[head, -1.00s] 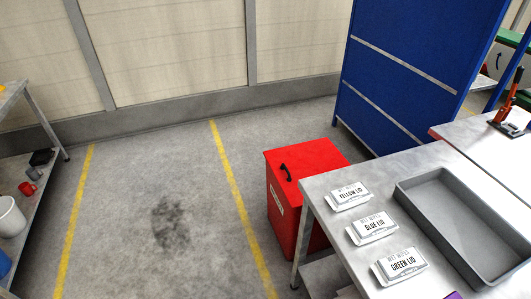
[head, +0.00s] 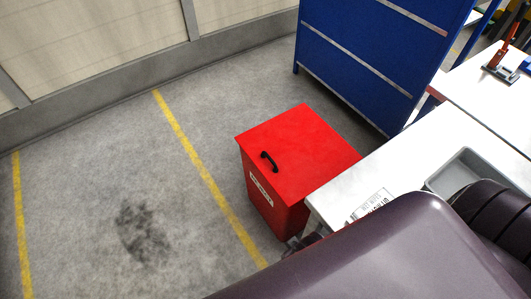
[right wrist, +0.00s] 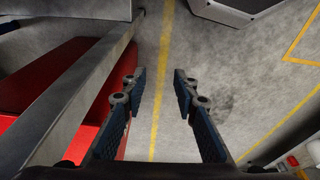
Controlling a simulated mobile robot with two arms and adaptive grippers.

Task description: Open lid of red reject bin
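The red reject bin (head: 300,165) stands on the floor beside the table's left end. Its red lid (head: 300,140) is shut, with a black handle (head: 268,161) near the left edge and a white label on the front. The bin's red side also shows at the left of the right wrist view (right wrist: 72,78), partly behind a grey table part. My right gripper (right wrist: 158,78) is open and empty, with bare floor and a yellow line between its fingers; it is beside the bin, not touching the handle. In the head view my arm hides most of that gripper. My left gripper is not in view.
The grey-white table (head: 440,145) adjoins the bin on the right, bearing a grey tray (head: 455,170) and a wipes pack (head: 372,203), both partly hidden by my arm. A blue cabinet (head: 365,60) stands behind. The floor left of the bin is clear.

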